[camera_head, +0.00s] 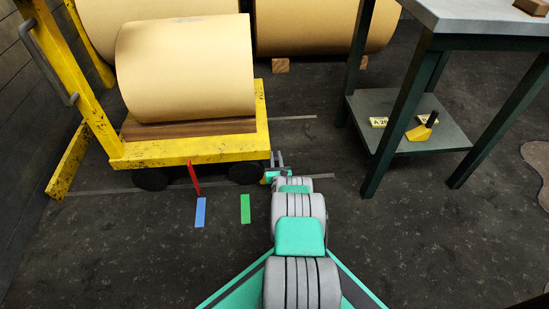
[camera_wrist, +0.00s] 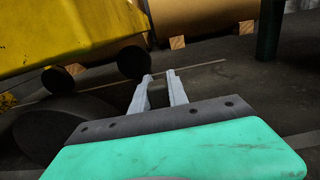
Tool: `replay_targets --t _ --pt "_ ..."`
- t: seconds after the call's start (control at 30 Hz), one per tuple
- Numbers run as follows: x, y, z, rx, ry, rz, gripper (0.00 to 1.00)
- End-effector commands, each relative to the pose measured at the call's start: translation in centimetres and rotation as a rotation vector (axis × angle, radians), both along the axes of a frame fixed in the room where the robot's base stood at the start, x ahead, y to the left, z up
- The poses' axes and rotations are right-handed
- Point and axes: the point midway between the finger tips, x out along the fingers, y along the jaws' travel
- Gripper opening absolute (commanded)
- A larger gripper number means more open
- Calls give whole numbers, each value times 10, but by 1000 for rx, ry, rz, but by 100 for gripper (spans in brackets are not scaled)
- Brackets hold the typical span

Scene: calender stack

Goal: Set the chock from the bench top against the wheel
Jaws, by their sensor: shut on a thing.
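My gripper (camera_head: 277,160) is low at the cart's front right corner, just right of the dark right-hand wheel (camera_head: 244,173). In the wrist view its two grey fingers (camera_wrist: 159,88) are close together, with a narrow dark piece (camera_wrist: 158,97) between them. A large dark wheel (camera_wrist: 55,130) is left of my gripper in the wrist view. Another yellow chock with a black handle (camera_head: 422,130) is on the bench's lower shelf.
The yellow cart (camera_head: 185,152) carries a big tan roll (camera_head: 188,70). A red bar (camera_head: 193,178) hangs at its front. Blue (camera_head: 200,212) and green (camera_head: 245,208) strips mark the floor. The bench (camera_head: 480,18) is at right, with a wooden block (camera_head: 532,7) on top.

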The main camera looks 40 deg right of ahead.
Motion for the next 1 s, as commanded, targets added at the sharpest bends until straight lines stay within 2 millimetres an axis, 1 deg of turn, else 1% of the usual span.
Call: replay_targets --t 0.23,0.37,0.4,0.63,0.87,0.97,1.0 --pt "1 -1 1 -2 -3 0 0" --pt "1 0 -2 -2 -2 1 0" --pt "1 1 -3 -1 1 1 23" --pt "1 2 -3 -1 0 3 42" --pt "1 2 -2 -1 -1 3 42" --pt "1 2 2 -1 -1 3 42" --pt "-1 6 1 1 0 3 42"
